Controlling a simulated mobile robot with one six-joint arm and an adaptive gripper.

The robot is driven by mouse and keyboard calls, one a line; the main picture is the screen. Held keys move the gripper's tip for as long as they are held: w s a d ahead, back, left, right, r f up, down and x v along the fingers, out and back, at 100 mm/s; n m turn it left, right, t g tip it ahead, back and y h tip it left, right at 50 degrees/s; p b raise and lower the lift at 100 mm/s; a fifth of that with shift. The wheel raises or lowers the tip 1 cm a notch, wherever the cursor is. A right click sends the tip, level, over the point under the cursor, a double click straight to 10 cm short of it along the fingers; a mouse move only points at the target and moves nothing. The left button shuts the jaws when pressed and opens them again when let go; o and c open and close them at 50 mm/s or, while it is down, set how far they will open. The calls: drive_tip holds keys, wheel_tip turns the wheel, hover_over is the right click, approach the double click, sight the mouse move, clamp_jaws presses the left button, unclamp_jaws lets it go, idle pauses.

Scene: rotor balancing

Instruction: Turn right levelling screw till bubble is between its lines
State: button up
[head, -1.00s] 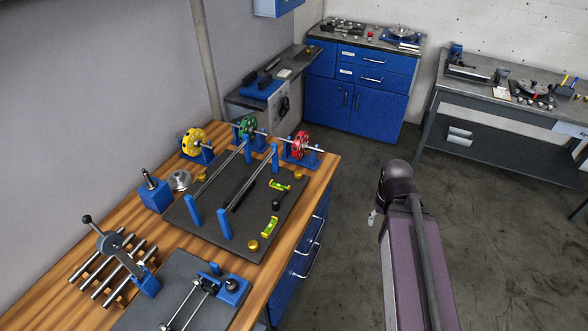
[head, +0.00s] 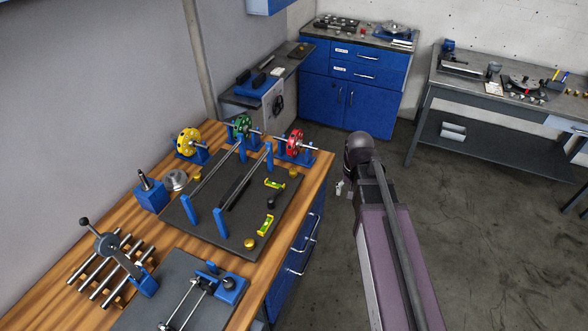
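The balancing stand has a dark base plate (head: 205,222) carrying two steel rails on blue posts. Brass levelling screws show at its near right corner (head: 250,243) and far right corner (head: 294,172); the frames do not label which is the right one. Two yellow-green bubble levels lie on the plate, a near one (head: 265,225) and a far one (head: 275,184). Their bubbles are too small to read. My arm is right of the bench, apart from the screws. A small pale part, perhaps my gripper (head: 340,189), shows below the arm's dark end; its fingers cannot be made out.
A black knob (head: 271,203) stands between the levels. Yellow (head: 188,142), green (head: 241,126) and red (head: 295,142) rotors stand behind the plate. A lever tool (head: 107,244) and steel bars are at front left. Open floor (head: 480,240) lies right of the bench.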

drive_tip(key=w+a+r+m+p, duration=0.2)
drive_tip(key=w+a, duration=0.6)
drive_tip(key=w, duration=0.3)
drive_tip(key=r+m+p, duration=0.1)
hover_over(293, 171)
drive_tip(key=shift+w+r, duration=0.1)
drive_tip(key=shift+r, duration=0.1)
drive_tip(key=shift+f, duration=0.1)
wheel_tip(293, 171, down, 14)
drive_tip(key=b, duration=1.3)
drive_tip(key=shift+r+b, duration=0.2)
drive_tip(key=shift+b, duration=0.2)
clamp_jaws()
